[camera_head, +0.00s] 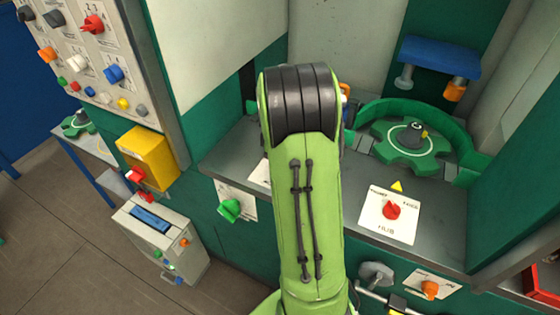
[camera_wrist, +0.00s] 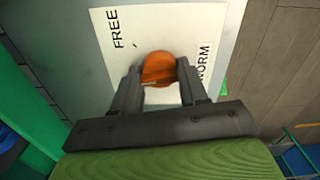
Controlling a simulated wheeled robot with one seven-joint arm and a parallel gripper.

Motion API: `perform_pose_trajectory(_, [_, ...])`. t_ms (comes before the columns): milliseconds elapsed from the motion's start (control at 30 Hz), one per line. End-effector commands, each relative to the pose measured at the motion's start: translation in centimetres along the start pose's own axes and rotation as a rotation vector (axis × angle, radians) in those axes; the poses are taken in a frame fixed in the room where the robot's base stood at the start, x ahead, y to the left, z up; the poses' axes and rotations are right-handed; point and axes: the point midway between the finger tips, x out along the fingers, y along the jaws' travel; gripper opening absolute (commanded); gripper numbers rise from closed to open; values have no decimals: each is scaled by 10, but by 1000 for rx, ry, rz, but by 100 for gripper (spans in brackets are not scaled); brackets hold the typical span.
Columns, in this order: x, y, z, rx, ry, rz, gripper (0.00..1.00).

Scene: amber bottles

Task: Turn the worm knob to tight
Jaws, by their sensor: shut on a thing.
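The worm knob (camera_wrist: 158,67) is a round orange knob on a white label plate (camera_wrist: 112,62) in the wrist view. The plate reads FREE at its upper left and WORM at its right; the tight marking is not visible. My gripper (camera_wrist: 159,74) is shut on the knob, with one dark finger on each side of it. In the head view my green arm hides the gripper and the knob. A white plate corner (camera_head: 261,172) shows beside the arm there; I cannot tell if it is the same plate.
A red knob (camera_head: 391,210) stands on a white plate on the grey counter (camera_head: 352,205), right of my arm. A green gear-shaped fixture (camera_head: 411,142) sits behind it. An orange knob (camera_head: 430,288) is on the lower front. A panel of coloured knobs (camera_head: 90,62) and a yellow box (camera_head: 147,157) are left.

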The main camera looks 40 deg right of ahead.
Motion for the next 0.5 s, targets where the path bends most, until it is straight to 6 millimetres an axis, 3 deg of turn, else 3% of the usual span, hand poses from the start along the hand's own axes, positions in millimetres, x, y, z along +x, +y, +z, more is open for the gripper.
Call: perform_pose_trajectory(500, [0, 1, -1, -449, 1, 4, 12])
